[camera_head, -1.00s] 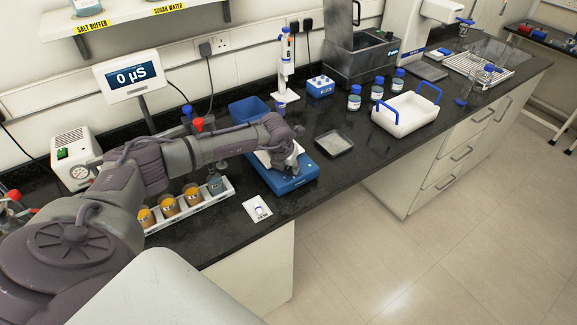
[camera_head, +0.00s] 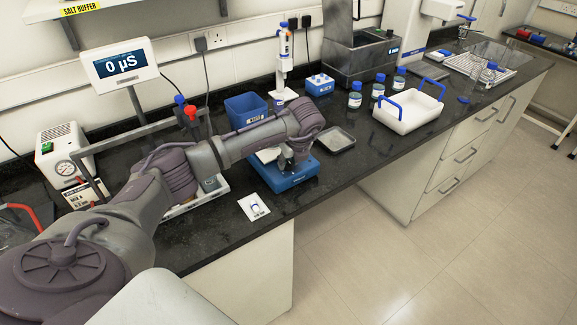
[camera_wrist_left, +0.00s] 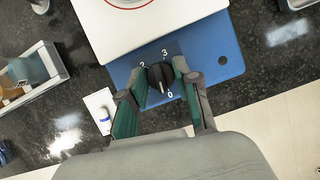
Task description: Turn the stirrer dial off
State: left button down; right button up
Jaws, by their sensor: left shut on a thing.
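The stirrer's blue base (camera_head: 293,177) stands on the black bench, and its white top plate (camera_wrist_left: 130,20) shows in the left wrist view. On the blue front is a black dial (camera_wrist_left: 158,74) with the marks 2, 3 and 0 around it. A pale pointer line on the dial lies on the side toward the 0; its exact alignment is hard to tell. My left gripper (camera_wrist_left: 159,70) has its green-padded fingers shut on the dial, one on each side. In the head view the left gripper (camera_head: 292,155) is over the stirrer's front and the dial is hidden.
A white card with a small stir bar (camera_head: 254,206) lies left of the stirrer near the bench edge. A beaker rack (camera_wrist_left: 42,75) is further left. A blue bin (camera_head: 245,110) stands behind, a grey tray (camera_head: 335,139) to the right.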

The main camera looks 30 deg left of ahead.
pick_arm(q)
jog(key=shift+n+g+b, duration=0.3)
jog(key=shift+n+b, duration=0.15)
jog(key=shift+n, duration=0.25)
jog(key=c, duration=0.8)
grip_release()
jog(key=shift+c, duration=0.2)
jog(key=v, duration=1.2)
jog(key=shift+w+d, duration=0.1)
jog(key=shift+d, duration=0.05)
